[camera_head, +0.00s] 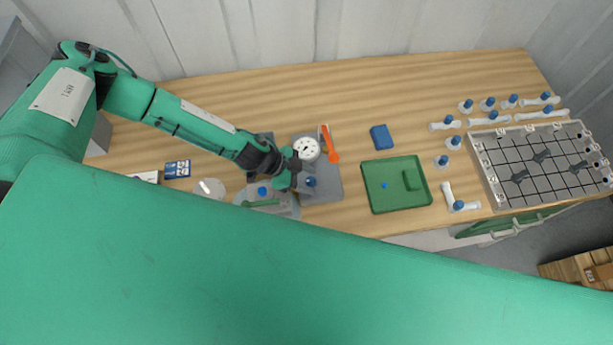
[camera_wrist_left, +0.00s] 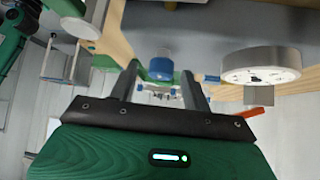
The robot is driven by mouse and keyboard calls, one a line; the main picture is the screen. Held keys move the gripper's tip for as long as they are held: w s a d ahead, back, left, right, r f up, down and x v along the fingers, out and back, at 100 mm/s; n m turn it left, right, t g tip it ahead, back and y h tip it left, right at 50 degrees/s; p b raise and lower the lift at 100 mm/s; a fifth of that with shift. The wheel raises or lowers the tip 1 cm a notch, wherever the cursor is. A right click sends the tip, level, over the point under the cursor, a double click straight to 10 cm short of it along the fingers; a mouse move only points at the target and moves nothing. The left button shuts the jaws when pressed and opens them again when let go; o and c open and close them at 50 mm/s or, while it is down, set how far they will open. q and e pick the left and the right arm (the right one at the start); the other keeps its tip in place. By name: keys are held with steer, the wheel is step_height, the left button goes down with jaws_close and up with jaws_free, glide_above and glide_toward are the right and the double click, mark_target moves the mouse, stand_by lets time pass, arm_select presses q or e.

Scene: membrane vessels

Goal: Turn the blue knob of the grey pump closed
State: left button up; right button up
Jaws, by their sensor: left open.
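The grey pump (camera_head: 327,185) stands near the front of the wooden bench, with a round white gauge (camera_head: 306,149) on it. Its blue knob (camera_head: 311,182) faces up beside my left gripper (camera_head: 294,172). In the left wrist view the blue knob (camera_wrist_left: 161,67) shows between the two fingertips of the open left gripper (camera_wrist_left: 158,82). I cannot tell whether the fingers touch it. The gauge (camera_wrist_left: 261,66) is to the right there. The gripper hides part of the pump in the head view. My right gripper is not in view.
A green tray (camera_head: 397,205), a blue block (camera_head: 381,137) and a metal rack (camera_head: 500,188) are to the right. The bench behind is clear.

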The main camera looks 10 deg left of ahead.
arm_select(q)
steer(key=shift+c, duration=0.4)
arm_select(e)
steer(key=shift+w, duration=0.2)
arm_select(q)
steer(key=c, duration=0.9)
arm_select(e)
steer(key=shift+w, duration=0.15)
